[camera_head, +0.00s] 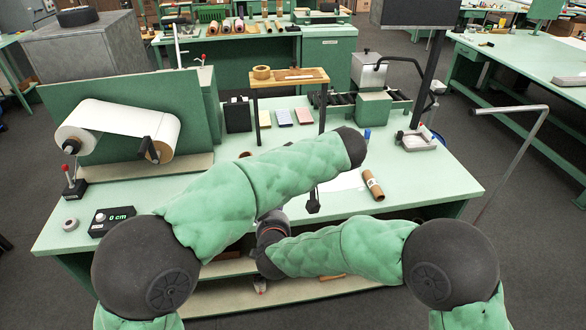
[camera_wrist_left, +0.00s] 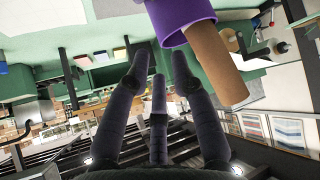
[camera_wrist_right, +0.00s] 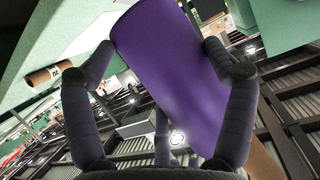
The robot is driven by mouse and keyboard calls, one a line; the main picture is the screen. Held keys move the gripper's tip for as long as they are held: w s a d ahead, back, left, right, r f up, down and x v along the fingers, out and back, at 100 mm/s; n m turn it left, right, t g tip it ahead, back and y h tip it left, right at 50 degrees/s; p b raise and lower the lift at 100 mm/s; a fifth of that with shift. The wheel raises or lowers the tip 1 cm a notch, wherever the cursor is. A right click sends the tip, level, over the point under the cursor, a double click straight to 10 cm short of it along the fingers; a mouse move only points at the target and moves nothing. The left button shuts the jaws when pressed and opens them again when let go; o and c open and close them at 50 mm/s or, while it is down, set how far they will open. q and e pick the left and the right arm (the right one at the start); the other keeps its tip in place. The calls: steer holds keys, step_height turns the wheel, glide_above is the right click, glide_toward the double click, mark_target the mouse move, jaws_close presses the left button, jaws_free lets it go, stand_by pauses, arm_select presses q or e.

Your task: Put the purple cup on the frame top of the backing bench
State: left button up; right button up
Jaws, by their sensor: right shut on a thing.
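The purple cup (camera_wrist_right: 175,75) fills the middle of the right wrist view, tilted between the fingers of my right gripper (camera_wrist_right: 158,58). That gripper is shut on it. The cup's rim also shows at the top of the left wrist view (camera_wrist_left: 183,18), close beyond my left gripper (camera_wrist_left: 162,62), whose fingers stand apart and hold nothing. A brown cylinder (camera_wrist_left: 215,62) meets the cup's rim there; I cannot tell whether it is inside. My arms hide the cup in the head view. A wooden stand (camera_head: 290,76) rises from the green bench (camera_head: 425,180); I cannot tell which part is the frame top.
A tape roll (camera_head: 261,72) sits on the stand. A paper roll (camera_head: 118,125) hangs at the left, with a control box (camera_head: 110,220) before it. A cardboard tube (camera_head: 373,185) lies on the bench, right of my left wrist. The bench's right front is clear.

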arm_select(q)
steer(key=x, duration=0.7)
steer(key=shift+w+a+f, duration=0.2)
steer(key=shift+w+f, duration=0.05)
jaws_close()
arm_select(e)
steer(key=o, duration=1)
